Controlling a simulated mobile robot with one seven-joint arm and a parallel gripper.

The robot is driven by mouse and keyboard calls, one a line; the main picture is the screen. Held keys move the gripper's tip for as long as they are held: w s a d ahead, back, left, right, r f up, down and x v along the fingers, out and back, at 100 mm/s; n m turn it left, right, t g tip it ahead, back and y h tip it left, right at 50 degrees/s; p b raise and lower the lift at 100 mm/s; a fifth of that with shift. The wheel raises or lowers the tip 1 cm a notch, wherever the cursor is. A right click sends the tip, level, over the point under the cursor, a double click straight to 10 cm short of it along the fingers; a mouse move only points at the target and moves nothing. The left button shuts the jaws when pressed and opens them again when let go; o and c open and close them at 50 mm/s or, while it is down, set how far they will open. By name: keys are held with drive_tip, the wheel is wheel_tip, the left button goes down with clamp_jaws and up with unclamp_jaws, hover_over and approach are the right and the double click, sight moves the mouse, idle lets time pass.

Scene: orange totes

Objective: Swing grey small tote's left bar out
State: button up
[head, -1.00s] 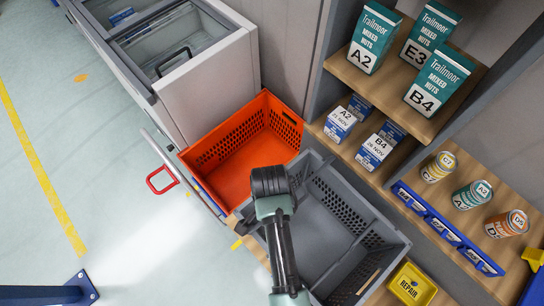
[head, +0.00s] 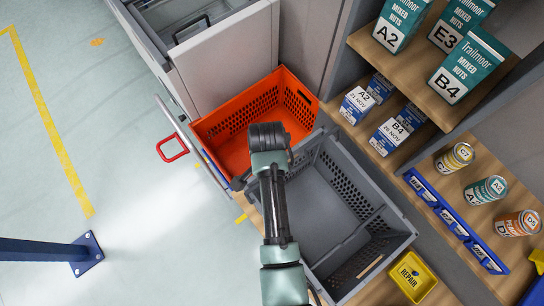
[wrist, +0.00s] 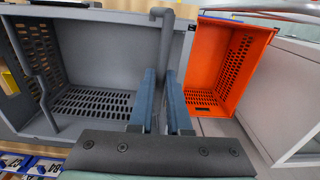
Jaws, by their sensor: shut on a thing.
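The grey small tote (head: 385,238) stands to the right of my arm in the head view. In the wrist view the grey tote (wrist: 105,60) fills the left half. My gripper (wrist: 164,80) is shut on the grey left bar (wrist: 165,35), which runs down between the two blue fingers by the tote's side nearest the orange tote. The tote's other bar (wrist: 43,100) shows at its far left in the wrist view. In the head view my wrist hides the fingers and most of the held bar. The tote looks empty.
A red handle (head: 172,147) sticks out at the left. Shelves with nut boxes (head: 467,68), cans (head: 487,190) and a yellow repair bin (head: 412,277) stand on the right. Left floor is mostly free.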

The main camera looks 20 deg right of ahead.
drive_tip(key=shift+w+f, duration=0.1)
drive_tip(key=shift+f, duration=0.1)
drive_tip(key=shift+w+a+f+b, duration=0.35)
drive_tip(key=shift+w+f+b, duration=0.35)
drive_tip(key=shift+w+b, duration=0.15)
drive_tip(key=o, duration=1.1)
drive_tip(key=shift+r, duration=0.15)
drive_tip(key=shift+r+p, duration=4)
drive_tip(key=shift+r, duration=1)
